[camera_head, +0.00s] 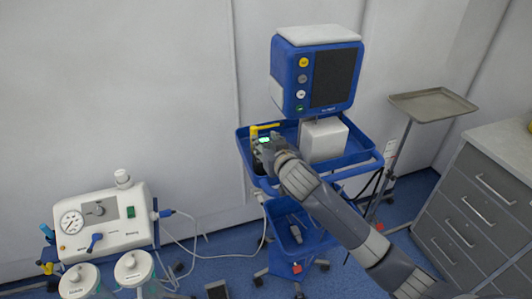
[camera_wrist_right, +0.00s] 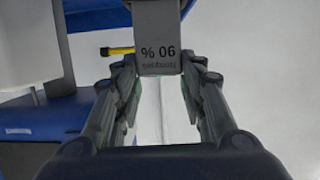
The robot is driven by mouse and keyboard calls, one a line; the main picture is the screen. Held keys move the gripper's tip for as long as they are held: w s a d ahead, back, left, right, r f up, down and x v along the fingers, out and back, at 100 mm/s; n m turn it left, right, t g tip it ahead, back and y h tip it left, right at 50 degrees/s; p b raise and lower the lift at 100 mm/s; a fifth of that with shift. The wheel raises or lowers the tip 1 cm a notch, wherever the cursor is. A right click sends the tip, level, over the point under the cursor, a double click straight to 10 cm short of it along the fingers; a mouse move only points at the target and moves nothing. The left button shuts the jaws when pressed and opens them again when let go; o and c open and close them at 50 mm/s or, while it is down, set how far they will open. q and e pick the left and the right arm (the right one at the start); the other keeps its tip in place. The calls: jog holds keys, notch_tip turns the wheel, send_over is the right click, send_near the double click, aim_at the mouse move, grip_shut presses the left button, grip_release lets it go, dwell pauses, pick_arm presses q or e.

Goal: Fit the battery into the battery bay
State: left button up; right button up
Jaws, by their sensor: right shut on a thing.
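My right gripper (camera_head: 263,146) is over the left part of the blue cart tray (camera_head: 357,157), below the blue monitor (camera_head: 287,78). In the right wrist view its two fingers close on a grey block, the battery (camera_wrist_right: 158,48), with "90 %" printed on it, upside down in that picture. The block runs up out of the top edge of that view, so its far end is hidden. In the head view my gripper mostly covers the battery, and a small green glow shows there. I cannot make out the battery bay in either view. My left gripper is not in view.
A yellow-handled thing (camera_head: 264,127) lies close beside my gripper; it also shows in the wrist view (camera_wrist_right: 118,50). A white box (camera_head: 323,140) stands under the monitor. A metal tray stand (camera_head: 432,103) and grey drawers (camera_head: 475,200) are right; a white device (camera_head: 103,220) is left.

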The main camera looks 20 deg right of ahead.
notch_tip(320, 180, down, 4)
jog(key=shift+w+r, duration=0.1)
jog(key=shift+w, duration=0.05)
jog(key=o, duration=0.8)
jog(key=shift+f, duration=0.3)
jog(key=shift+c, duration=0.2)
jog(key=o, duration=0.4)
jog(key=shift+o, duration=0.2)
jog(key=shift+r, duration=0.1)
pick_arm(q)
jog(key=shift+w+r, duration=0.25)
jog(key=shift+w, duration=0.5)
pick_arm(e)
jog(key=shift+r, duration=0.15)
